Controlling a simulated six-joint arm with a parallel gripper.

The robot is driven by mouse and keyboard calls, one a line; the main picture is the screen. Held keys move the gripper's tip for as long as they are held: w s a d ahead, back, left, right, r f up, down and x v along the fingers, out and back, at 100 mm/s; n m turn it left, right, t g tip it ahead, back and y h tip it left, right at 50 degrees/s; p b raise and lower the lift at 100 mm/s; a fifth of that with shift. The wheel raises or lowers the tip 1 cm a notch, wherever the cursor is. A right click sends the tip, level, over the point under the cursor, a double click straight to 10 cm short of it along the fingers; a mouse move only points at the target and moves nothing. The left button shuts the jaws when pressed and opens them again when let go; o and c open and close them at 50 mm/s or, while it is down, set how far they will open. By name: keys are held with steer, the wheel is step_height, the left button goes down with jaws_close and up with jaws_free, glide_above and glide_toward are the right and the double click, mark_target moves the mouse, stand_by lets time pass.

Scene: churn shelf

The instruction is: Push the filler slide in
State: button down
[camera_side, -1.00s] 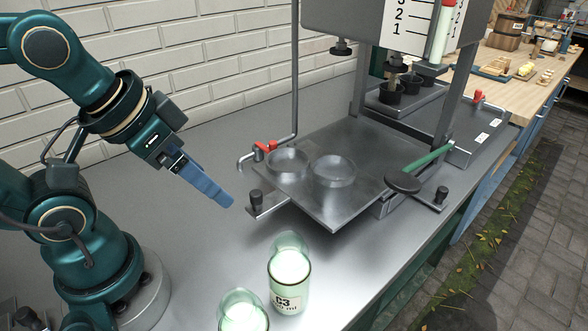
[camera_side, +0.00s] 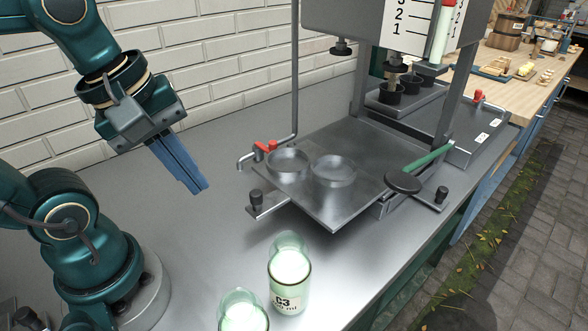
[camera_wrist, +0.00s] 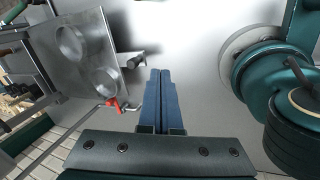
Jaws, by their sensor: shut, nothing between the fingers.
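The filler slide (camera_side: 350,203) is a flat grey metal plate with two round raised rings on it. In the side view it juts out from the filler stand toward the front of the bench. It also shows at the upper left of the wrist view (camera_wrist: 92,42). My gripper (camera_side: 202,187) is shut and empty, its blue fingers pointing down and to the right. It is above the bench, left of the slide and apart from it. In the wrist view the two blue fingers (camera_wrist: 159,76) lie together.
Two jars of pale liquid, one labelled C3 (camera_side: 289,279), stand at the bench front. A red-handled tap (camera_side: 265,147) and a black knob (camera_side: 256,196) sit left of the slide. A green lever with a dark pad (camera_side: 403,183) is at its right. The bench between my gripper and the slide is clear.

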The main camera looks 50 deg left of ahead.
steer(key=w+a+r+n+g, duration=0.15)
steer(key=a+n, duration=0.35)
steer(key=n, duration=1)
steer(key=shift+h, duration=0.3)
steer(key=shift+w+d+f, duration=0.45)
steer(key=shift+w+f, duration=0.5)
steer(key=shift+f, duration=0.6)
steer(key=shift+w+d+f, duration=0.4)
steer(key=shift+w+f, duration=0.5)
steer(key=shift+f, duration=0.7)
steer(key=shift+w+d+f, duration=0.45)
steer(key=shift+w+f, duration=0.5)
steer(key=shift+f, duration=0.6)
glide_above(309, 175)
steer(key=s, duration=0.1)
steer(key=shift+s+a, duration=0.1)
steer(key=shift+a, duration=0.25)
